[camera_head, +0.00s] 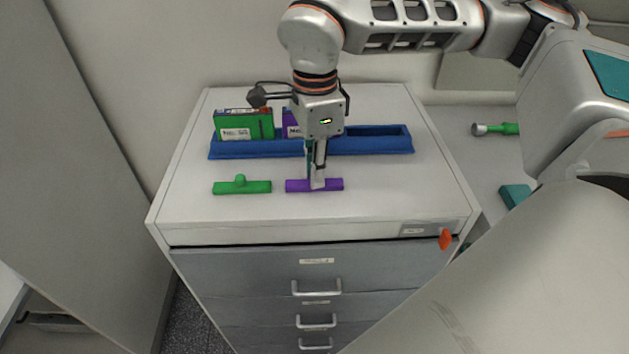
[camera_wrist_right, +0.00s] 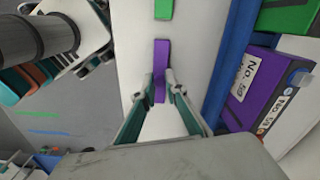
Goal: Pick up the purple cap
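The purple cap (camera_head: 330,185) is a bar lying on the cabinet top, in front of the blue tray. It also shows in the right wrist view (camera_wrist_right: 162,58), lengthwise between the fingertips. My right gripper (camera_head: 317,184) points down at the middle of the cap. The fingertips hide the cap's knob. The cap seems to rest on the surface. My left gripper is not in view.
A green cap (camera_head: 242,187) with a knob lies left of the purple one. Behind them, the blue tray (camera_head: 375,144) holds a green battery (camera_head: 243,125) and a purple battery (camera_head: 290,124). The cabinet top (camera_head: 400,190) is clear at the right. An orange object (camera_head: 445,239) shows at the cabinet's front right.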

